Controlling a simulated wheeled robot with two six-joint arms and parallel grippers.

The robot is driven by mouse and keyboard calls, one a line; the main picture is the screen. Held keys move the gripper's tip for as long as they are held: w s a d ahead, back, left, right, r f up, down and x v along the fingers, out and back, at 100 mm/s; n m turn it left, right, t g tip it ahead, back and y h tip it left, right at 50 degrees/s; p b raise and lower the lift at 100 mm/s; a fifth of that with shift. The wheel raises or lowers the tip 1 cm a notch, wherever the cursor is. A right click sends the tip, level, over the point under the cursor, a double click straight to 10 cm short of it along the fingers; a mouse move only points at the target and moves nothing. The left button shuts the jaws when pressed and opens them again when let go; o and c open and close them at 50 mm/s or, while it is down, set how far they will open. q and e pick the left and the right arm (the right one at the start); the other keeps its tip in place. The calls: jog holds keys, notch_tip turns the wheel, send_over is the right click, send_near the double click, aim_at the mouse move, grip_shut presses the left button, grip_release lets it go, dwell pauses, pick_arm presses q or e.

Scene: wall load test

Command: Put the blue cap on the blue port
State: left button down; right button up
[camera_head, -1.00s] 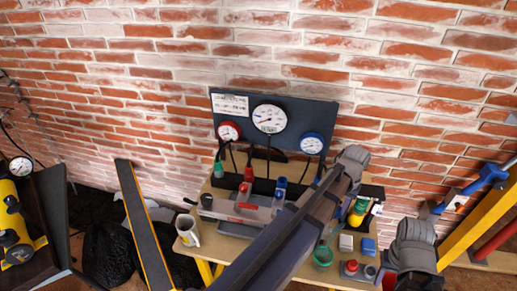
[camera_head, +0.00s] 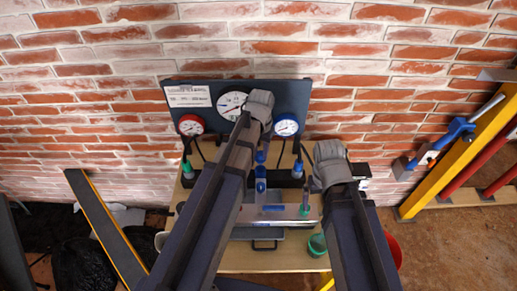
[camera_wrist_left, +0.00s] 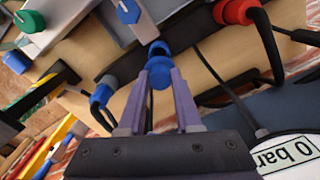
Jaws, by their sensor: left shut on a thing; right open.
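My left gripper (camera_wrist_left: 159,76) is shut on the blue cap (camera_wrist_left: 159,50), whose dark hollow shows in the left wrist view. It holds the cap near the black strip behind the grey block; in the head view the arm covers much of this. The blue port (camera_wrist_left: 129,11), a pale fitting with a blue top, stands on the grey block, apart from the cap. In the head view this port (camera_head: 260,186) lies in front of the cap (camera_head: 260,157). My right gripper (camera_head: 306,190) is open near a green fitting (camera_head: 305,210) on the block; its fingertips are hard to make out.
A blue hose connector (camera_wrist_left: 103,94) and a red one (camera_wrist_left: 238,11) flank the held cap. Gauges, including the blue one (camera_head: 286,125), hang on a dark panel behind. A green cup (camera_head: 317,244) stands at the table's front right.

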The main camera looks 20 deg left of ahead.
aim_at(261, 162)
pick_arm(q)
jog(key=shift+f, duration=0.2)
pick_arm(e)
jog(key=shift+f, duration=0.2)
pick_arm(q)
jog(key=shift+f+b, duration=1.5)
jog(key=shift+b, duration=0.2)
pick_arm(e)
jog(key=shift+f, duration=1.5)
pick_arm(q)
jog(key=shift+f+b, duration=0.4)
pick_arm(e)
jog(key=shift+f, duration=0.4)
pick_arm(q)
jog(key=shift+f, duration=0.2)
pick_arm(e)
jog(key=shift+f, duration=0.2)
pick_arm(q)
jog(key=shift+f+b, duration=0.1)
jog(key=shift+b, duration=0.2)
pick_arm(e)
jog(key=shift+f, duration=0.1)
pick_arm(q)
jog(key=shift+f+b, duration=0.6)
pick_arm(e)
jog(key=shift+f, duration=0.6)
pick_arm(q)
jog(key=shift+f, duration=0.25)
pick_arm(e)
jog(key=shift+f, duration=0.2)
